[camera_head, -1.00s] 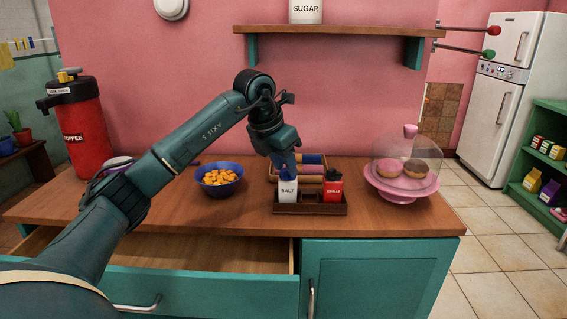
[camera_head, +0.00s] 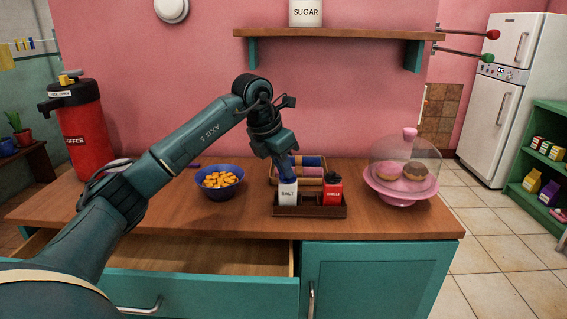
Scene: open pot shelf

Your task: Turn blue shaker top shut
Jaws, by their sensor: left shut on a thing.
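The white salt shaker (camera_head: 287,194) stands upright in the left part of a small dark wooden caddy (camera_head: 312,211) near the counter's front edge. Its blue top is mostly hidden under my left gripper (camera_head: 287,176). My left gripper points down from above and is shut on the blue top. A red chilli shaker (camera_head: 332,191) with a dark top stands in the right part of the caddy, close beside the gripper. How far the blue top is turned cannot be told. My right gripper is not in view.
A blue bowl of orange pieces (camera_head: 219,183) stands left of the caddy. A basket with coloured rolls (camera_head: 312,166) is behind it. A pink cake stand with a clear dome (camera_head: 401,183) is at the right. An open drawer (camera_head: 200,255) juts out below.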

